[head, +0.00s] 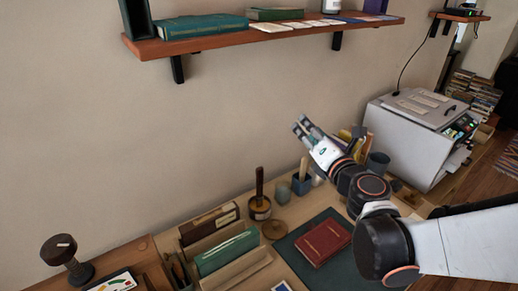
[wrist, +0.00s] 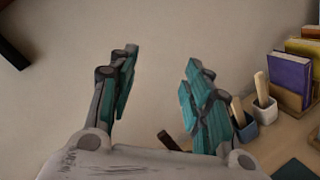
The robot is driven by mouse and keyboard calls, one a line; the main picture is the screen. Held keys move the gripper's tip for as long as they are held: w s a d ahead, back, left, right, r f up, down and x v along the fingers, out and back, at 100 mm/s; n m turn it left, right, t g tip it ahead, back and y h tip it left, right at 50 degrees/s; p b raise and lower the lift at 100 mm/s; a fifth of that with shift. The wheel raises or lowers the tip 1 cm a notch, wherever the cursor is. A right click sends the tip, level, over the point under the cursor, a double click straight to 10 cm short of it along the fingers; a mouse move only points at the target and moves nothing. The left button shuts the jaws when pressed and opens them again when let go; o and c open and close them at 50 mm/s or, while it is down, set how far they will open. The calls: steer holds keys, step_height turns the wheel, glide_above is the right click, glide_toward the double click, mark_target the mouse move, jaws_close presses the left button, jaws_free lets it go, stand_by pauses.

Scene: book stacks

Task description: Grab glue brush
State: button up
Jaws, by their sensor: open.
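What looks like the glue brush (head: 259,182) stands with its dark brown handle upright in a labelled jar (head: 260,211) on the table in the head view. In the wrist view its handle (wrist: 168,139) seems to show low between my fingers, cut off by the gripper's body. Its bristles are hidden. My gripper (head: 303,124) is open and empty, raised in front of the wall, up and to the right of the brush in the head view. In the wrist view my spread fingers (wrist: 158,80) touch nothing.
A red book (head: 323,242) lies on a dark mat. Books stand in a wooden rack (head: 238,275). A wall shelf (head: 215,41) is above. A grey machine (head: 400,125) stands right.

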steer(key=a+f+n+g+y, duration=0.2)
steer(key=a+f+n+g, duration=0.1)
steer(key=a+f+n, duration=0.3)
steer(key=n+g+p, duration=0.1)
steer(key=n+g, duration=0.3)
steer(key=n, duration=0.2)
glide_toward(261, 173)
steer(key=x, duration=0.1)
steer(key=b+x, duration=0.1)
steer(key=x, duration=0.1)
steer(key=f+b+x, duration=0.1)
steer(key=x, duration=0.1)
steer(key=shift+s+f, duration=0.15)
steer(key=shift+w+r+b+x, duration=0.15)
steer(key=shift+b+x, duration=0.2)
steer(key=shift+x, duration=0.6)
steer(key=shift+w+r+b+x, duration=0.15)
steer(key=shift+b+x, duration=0.2)
steer(key=shift+x, duration=0.6)
steer(key=shift+s+r+b+x, duration=0.1)
steer(key=shift+r+b+x, duration=0.2)
steer(key=shift+x, duration=0.7)
steer(key=shift+c, duration=0.6)
jaws_close()
